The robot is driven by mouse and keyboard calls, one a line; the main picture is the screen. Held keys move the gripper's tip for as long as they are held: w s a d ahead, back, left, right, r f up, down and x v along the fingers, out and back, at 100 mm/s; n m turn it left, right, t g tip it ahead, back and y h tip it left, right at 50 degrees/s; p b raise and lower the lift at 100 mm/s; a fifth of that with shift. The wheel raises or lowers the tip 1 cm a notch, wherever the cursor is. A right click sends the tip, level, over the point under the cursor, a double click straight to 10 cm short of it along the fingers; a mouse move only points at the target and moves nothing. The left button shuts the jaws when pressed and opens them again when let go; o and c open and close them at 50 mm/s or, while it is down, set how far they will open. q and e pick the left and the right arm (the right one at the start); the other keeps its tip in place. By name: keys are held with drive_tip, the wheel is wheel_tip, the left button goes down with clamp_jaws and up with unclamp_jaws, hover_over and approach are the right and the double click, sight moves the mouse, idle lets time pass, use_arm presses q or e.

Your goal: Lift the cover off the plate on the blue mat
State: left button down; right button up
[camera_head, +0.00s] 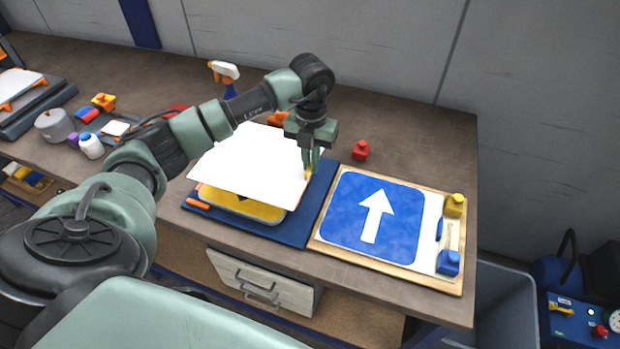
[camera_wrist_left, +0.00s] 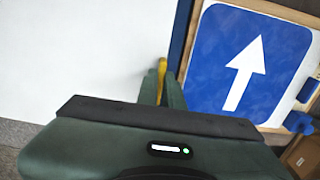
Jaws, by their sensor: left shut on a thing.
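The white cover (camera_head: 245,165) is a flat sheet above a yellow plate (camera_head: 243,206), whose near edge shows with part of a dark marking. The cover looks raised and tilted, with a gap at its near side; most of the plate is hidden under it. The plate lies on the blue mat (camera_head: 290,233). My left gripper (camera_head: 309,163) is at the cover's right edge, shut on its yellow tab (camera_head: 308,174). In the left wrist view, the fingers (camera_wrist_left: 161,88) close around the tab (camera_wrist_left: 162,66), with the white cover (camera_wrist_left: 80,55) at left. My right gripper is out of view.
A board with a blue arrow sign (camera_head: 372,218) lies right of the mat, with yellow and blue blocks on its right side. A spray bottle (camera_head: 224,72) stands at the back. Cans and small bottles crowd the left.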

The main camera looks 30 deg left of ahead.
use_arm(q)
wheel_tip(320, 180, up, 16)
drive_tip(key=p, duration=0.1)
idle(0.8)
drive_tip(key=shift+f, duration=0.1)
idle(0.4)
